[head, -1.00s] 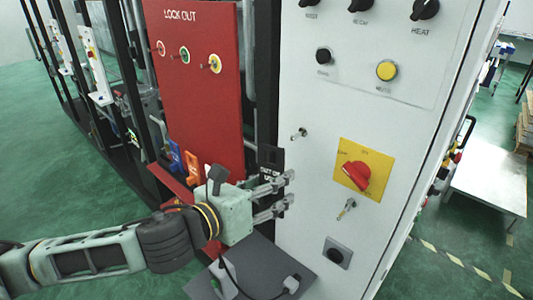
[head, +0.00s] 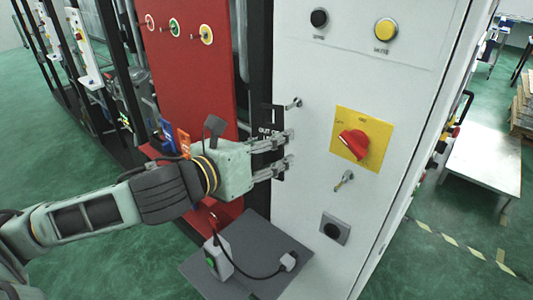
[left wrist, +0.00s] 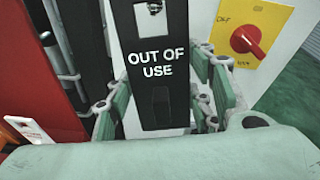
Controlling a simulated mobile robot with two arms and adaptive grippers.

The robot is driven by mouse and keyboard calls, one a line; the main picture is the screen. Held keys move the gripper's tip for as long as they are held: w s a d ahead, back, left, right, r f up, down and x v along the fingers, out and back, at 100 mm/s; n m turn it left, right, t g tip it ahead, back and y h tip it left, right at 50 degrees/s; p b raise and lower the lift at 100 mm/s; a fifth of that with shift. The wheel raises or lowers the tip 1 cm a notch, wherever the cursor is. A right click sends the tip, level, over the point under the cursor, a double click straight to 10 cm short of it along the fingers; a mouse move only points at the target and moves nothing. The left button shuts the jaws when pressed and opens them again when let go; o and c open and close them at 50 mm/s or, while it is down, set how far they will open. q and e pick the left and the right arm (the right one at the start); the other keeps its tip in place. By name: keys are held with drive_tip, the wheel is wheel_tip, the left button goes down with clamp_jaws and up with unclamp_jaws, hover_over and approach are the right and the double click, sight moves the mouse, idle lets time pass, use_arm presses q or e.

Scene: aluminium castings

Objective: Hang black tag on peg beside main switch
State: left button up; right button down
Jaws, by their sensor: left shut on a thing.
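The black tag (head: 272,118) stands upright in my left gripper (head: 287,150), which is shut on it. In the left wrist view the tag (left wrist: 158,95) reads "OUT OF USE" in white, with a pale hole near its top edge. A small metal peg (head: 295,103) sticks out of the white cabinet, just right of the tag's top in the head view and apart from it in the picture. The main switch (head: 353,145) is a red knob on a yellow plate, right of and below the peg. It also shows in the left wrist view (left wrist: 246,40). My right gripper is out of view.
A key-like metal fitting (head: 344,181) projects below the switch, above a dark socket (head: 335,228). A grey shelf (head: 265,245) with a corded device lies below my gripper. The red lockout board (head: 195,75) stands to the left.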

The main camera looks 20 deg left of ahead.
use_arm(q)
drive_tip(key=shift+w+d+f+b, duration=0.15)
drive_tip(key=shift+b, duration=0.35)
drive_tip(key=shift+w+d, duration=0.1)
drive_tip(key=shift+w, duration=0.2)
drive_tip(key=x, duration=0.5)
drive_tip(key=shift+r, duration=0.4)
drive_tip(key=shift+w+d+f, duration=0.2)
drive_tip(key=shift+w+f, duration=0.05)
drive_tip(key=shift+w, duration=0.3)
drive_tip(key=shift+w+f+p, duration=0.1)
drive_tip(key=shift+w+p, duration=0.05)
drive_tip(key=shift+p, duration=0.15)
drive_tip(key=shift+f, duration=0.15)
